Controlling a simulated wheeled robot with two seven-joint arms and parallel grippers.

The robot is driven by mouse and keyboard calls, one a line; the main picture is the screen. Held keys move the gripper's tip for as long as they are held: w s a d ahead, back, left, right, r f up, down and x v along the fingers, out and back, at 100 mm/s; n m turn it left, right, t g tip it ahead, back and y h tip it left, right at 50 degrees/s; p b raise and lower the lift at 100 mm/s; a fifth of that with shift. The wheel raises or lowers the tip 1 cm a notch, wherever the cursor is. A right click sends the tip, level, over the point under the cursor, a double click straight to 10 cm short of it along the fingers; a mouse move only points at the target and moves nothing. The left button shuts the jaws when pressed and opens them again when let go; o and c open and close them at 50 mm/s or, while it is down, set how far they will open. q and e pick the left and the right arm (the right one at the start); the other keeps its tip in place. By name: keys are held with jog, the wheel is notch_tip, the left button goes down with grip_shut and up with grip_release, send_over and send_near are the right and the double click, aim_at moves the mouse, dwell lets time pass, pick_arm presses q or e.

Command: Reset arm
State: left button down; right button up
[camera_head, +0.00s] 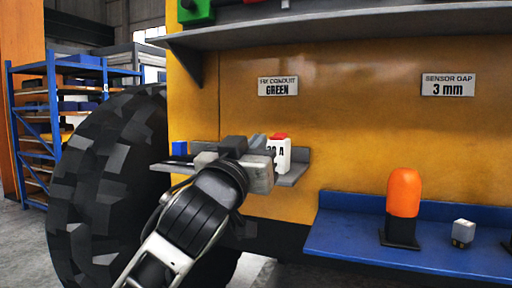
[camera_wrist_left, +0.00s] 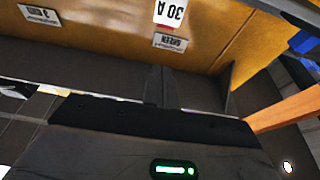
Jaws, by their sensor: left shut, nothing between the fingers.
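My left arm comes in from the bottom of the head view. Its left gripper (camera_head: 233,147) is in front of a small grey shelf (camera_head: 294,174) on the yellow panel. In the left wrist view the two dark fingers (camera_wrist_left: 161,88) are together with nothing between them. A white block with a red top, marked 30 A (camera_head: 280,155), stands on the small shelf just right of the gripper, partly hidden by it. The block also shows at the top of the wrist view (camera_wrist_left: 172,12), upside down. I cannot tell if the gripper touches it. My right gripper is not in view.
A blue item (camera_head: 179,149) is at the small shelf's left end. A blue shelf (camera_head: 350,243) at right holds an orange beacon (camera_head: 404,194) and a small whitish cube (camera_head: 463,232). An upper shelf (camera_head: 340,30) overhangs. A big tyre (camera_head: 105,185) stands at left.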

pick_arm(q)
jog(key=s+a+f+g+y, duration=0.1)
jog(key=s+a+f+g, duration=0.1)
jog(key=f, duration=0.9)
jog(key=s+a+f+n+g, duration=0.1)
jog(key=f+g, duration=0.1)
jog(key=f, duration=0.9)
jog(key=s+a+f+g+y, duration=0.1)
jog(key=s+a+f, duration=0.1)
jog(key=f, duration=0.9)
jog(key=s+a+f+g, duration=0.2)
jog(key=s+a+f, duration=0.1)
jog(key=s+f, duration=0.7)
jog(key=s+a+f+g+y, duration=0.1)
jog(key=s+a+f+g, duration=0.2)
jog(key=s+f, duration=0.7)
jog(key=shift+s+f, duration=0.3)
jog(key=shift+f, duration=0.15)
